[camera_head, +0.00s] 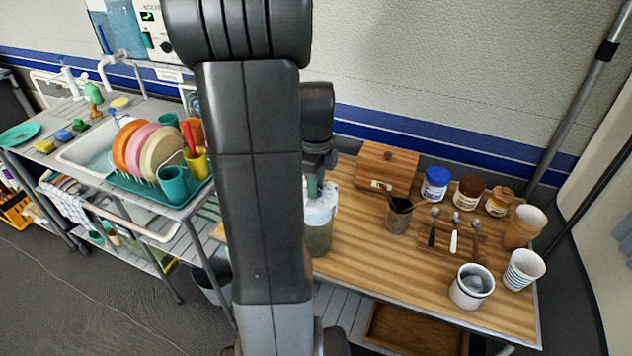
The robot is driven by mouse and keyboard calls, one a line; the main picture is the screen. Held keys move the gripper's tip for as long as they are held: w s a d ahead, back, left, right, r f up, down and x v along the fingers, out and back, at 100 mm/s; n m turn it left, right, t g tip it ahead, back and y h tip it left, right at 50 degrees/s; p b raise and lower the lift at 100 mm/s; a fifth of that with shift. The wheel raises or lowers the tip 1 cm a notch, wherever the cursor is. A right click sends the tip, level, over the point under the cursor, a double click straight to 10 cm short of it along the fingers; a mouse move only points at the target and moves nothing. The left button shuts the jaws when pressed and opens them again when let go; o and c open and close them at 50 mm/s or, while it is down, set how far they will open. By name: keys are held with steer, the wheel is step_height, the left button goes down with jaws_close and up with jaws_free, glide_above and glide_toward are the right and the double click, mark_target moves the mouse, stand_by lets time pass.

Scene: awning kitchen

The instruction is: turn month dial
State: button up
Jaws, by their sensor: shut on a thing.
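My gripper (317,182) points down at the left end of the wooden table, partly hidden behind my own arm. Its fingers are shut on the top of a jar (319,232). The jar has a whitish upper part and a murky greenish lower part, stands upright, and its left side is hidden by my arm. A small green piece shows between the fingers. I cannot make out any month marks, so I cannot tell whether this top is the month dial.
On the wooden table (360,255) stand a wooden box (387,168), a dark cup (398,219) with utensils, several lidded jars, a spoon rest (436,246), a white mug (470,290) and a striped cup (524,270). A dish rack (145,190) and sink (88,150) are left.

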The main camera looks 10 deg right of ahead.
steer(key=shift+m, duration=0.4)
steer(key=o, duration=1)
step_height(320, 180, up, 14)
steer(key=shift+f, duration=0.1)
